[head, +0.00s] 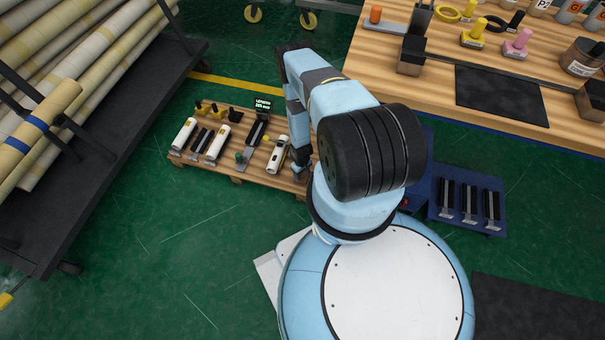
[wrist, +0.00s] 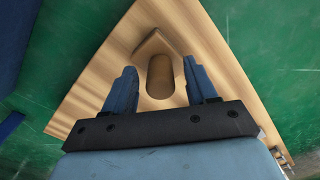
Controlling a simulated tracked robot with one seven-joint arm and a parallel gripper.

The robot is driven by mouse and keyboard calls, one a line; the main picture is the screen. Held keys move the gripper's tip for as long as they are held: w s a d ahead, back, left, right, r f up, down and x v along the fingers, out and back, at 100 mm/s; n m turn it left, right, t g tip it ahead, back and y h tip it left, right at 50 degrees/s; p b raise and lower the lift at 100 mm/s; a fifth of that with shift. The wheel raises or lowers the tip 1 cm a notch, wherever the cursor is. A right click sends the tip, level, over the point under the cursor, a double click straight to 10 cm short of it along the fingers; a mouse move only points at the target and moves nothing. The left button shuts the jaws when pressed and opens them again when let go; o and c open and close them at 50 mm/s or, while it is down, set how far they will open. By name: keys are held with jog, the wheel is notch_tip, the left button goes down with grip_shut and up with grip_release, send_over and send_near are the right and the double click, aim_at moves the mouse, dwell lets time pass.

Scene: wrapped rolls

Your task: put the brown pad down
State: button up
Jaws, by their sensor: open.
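The brown pad (wrist: 160,77), a rounded brown piece, shows in the wrist view on a pale wooden surface, next to a raised wooden edge. My gripper (wrist: 160,68) is open, with one blue finger on each side of the pad and a visible gap to each. I cannot tell how far the fingertips are above the wood. In the head view my gripper (head: 300,174) is low at the right end of the wooden bench (head: 240,178), partly behind my arm. The pad is hidden there.
On the bench stand white rolls (head: 184,134), a white device (head: 279,154) and a small green display (head: 263,105). A blue stand with dark bars (head: 467,202) is to the right. A rack of long rolls (head: 70,70) is at left.

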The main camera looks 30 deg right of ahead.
notch_tip(320, 180, up, 12)
jog(key=shift+f, duration=0.15)
dwell(0.4)
